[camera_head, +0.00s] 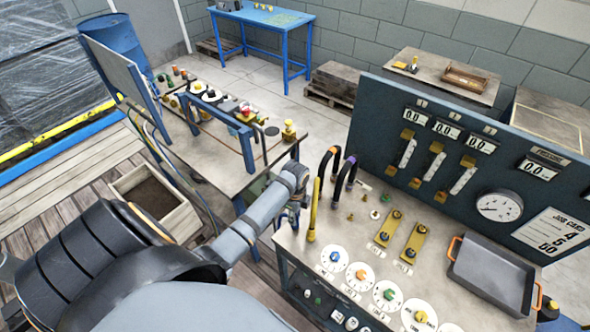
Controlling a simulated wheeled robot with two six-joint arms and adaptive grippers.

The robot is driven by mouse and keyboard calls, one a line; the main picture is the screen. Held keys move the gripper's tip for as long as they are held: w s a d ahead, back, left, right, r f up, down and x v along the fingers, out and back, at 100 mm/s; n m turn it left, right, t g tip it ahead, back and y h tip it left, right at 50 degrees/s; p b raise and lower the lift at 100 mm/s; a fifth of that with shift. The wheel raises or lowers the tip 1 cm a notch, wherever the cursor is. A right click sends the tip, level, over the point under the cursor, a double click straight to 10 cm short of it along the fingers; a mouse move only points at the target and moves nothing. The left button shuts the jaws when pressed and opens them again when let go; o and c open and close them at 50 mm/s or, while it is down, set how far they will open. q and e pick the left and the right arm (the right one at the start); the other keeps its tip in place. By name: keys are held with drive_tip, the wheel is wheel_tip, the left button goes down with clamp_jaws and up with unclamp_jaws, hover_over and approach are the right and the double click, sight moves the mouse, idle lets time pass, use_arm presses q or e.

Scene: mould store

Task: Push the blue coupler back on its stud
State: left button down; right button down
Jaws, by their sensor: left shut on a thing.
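My left gripper (301,190) is at the left rim of the front bench (292,238), beside the hoses, seen from behind. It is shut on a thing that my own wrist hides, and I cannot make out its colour. No blue coupler shows clearly. A yellow upright hose or rod (314,212) stands just right of the gripper. Two dark looped hoses, one with an orange band (333,150) and one with a purple band (351,160), rise behind it. Small brass studs (350,216) stand on the bench top to their right. My right gripper is not in view.
A dark panel (400,105) with displays and a gauge (500,206) backs the bench. Several dials (335,257) line its front, and a grey tray (492,277) lies at right. A second bench (215,172) with fittings and a wooden box (186,222) stand at left.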

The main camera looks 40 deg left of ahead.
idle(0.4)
use_arm(q)
drive_tip(key=c, duration=1)
unclamp_jaws()
drive_tip(key=shift+c, duration=0.2)
wheel_tip(320, 180, up, 12)
